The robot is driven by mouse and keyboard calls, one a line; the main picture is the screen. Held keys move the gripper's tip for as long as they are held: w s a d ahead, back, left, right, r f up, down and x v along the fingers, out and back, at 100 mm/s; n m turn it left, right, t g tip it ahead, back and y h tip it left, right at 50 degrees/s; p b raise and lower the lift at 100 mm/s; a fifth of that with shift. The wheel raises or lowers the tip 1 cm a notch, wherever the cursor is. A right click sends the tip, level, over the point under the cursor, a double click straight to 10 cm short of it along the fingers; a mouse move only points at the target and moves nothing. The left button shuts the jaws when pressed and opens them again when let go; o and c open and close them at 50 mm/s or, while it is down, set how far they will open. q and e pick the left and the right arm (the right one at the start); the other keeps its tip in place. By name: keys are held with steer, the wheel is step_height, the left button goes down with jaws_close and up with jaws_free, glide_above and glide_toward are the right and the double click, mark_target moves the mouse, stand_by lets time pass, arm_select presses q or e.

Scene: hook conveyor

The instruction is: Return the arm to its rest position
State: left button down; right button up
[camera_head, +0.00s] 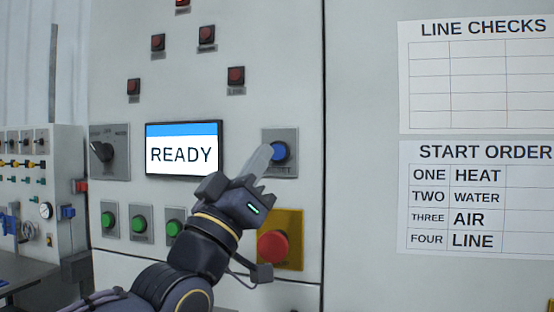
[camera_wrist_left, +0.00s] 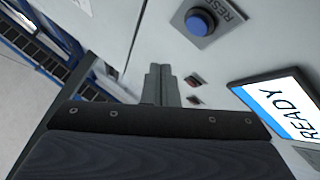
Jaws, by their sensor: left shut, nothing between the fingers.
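My left gripper (camera_head: 262,158) is shut and empty in the head view. Its fingertips lie in front of the left edge of the blue RESET button (camera_head: 279,152) on the control panel; whether they touch it cannot be told from the head view. In the left wrist view the closed fingers (camera_wrist_left: 158,84) point past the blue button (camera_wrist_left: 200,22), with a gap in the picture between them. The display (camera_head: 183,149) reads READY and shows at the right of the wrist view (camera_wrist_left: 285,105). My right gripper is not in view.
A red stop button (camera_head: 272,245) on a yellow plate sits just below my left gripper. Several green buttons (camera_head: 140,224) and a rotary switch (camera_head: 103,152) are to the left. Red lamps (camera_head: 206,33) are above. Paper charts (camera_head: 476,195) hang at right.

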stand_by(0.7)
arm_select(q)
steer(key=a+f+n+g+y+p, duration=0.1)
steer(key=a+f+n+g+y, duration=0.15)
steer(key=a+f+y, duration=0.6)
steer(key=a+f+n+g+y, duration=0.1)
steer(key=a+f+g, duration=0.35)
steer(key=f, duration=0.85)
steer(key=s+a+f+g+y, duration=0.1)
steer(key=s+a+f+g, duration=0.2)
steer(key=s+f, duration=0.8)
steer(key=s+a+f+n+g+y+p, duration=0.1)
steer(key=s+a+f+g, duration=0.2)
steer(key=s+f+g, duration=0.3)
steer(key=s+f, duration=0.5)
steer(key=f, duration=0.4)
steer(key=shift+a+f, duration=0.3)
steer(key=shift+a, duration=0.05)
steer(key=shift+a, duration=0.1)
